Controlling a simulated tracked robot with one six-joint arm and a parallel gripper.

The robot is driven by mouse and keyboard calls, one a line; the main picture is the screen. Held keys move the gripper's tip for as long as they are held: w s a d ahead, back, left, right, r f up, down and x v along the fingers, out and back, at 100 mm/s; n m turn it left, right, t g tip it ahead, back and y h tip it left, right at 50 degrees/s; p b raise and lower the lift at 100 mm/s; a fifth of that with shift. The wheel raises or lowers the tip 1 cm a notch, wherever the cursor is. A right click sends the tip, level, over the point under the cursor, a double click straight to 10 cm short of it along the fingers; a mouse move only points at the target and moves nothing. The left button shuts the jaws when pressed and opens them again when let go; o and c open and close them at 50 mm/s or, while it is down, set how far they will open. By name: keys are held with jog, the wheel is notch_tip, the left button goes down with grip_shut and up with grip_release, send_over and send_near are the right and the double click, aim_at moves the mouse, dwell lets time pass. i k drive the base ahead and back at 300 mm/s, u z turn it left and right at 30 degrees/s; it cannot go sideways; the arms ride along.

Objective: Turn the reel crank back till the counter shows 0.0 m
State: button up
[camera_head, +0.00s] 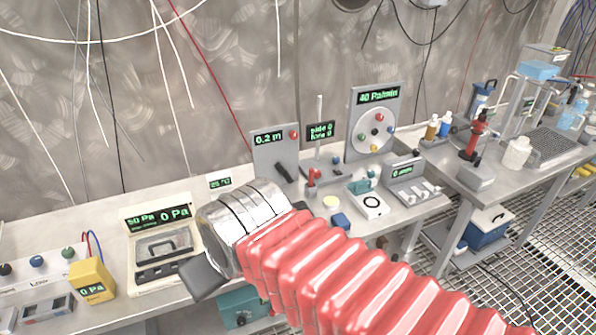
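The counter (268,138) shows 0.2 m in green digits on a grey upright panel (264,160) at the back of the bench. A small red knob (294,134) sits at the panel's upper right, and a dark handle-like piece (283,172) slants in front of its lower part. I cannot tell for sure which of these is the reel crank. My arm's red bellows and silver cuff cross the front of the view. My gripper (205,277) shows only as a dark grey block at the cuff's left end, apart from the panel and to its lower left; its fingers cannot be made out.
A 40 Pa/min dial panel (378,95) stands right of the counter. A red-handled valve (313,178) and a white box with a black ring (369,200) stand nearby. A cream 0 Pa gauge case (160,240) and a yellow meter (92,281) are at left. Cables hang along the wall.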

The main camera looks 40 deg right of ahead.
aim_at(286, 175)
jog(key=z, duration=1.15)
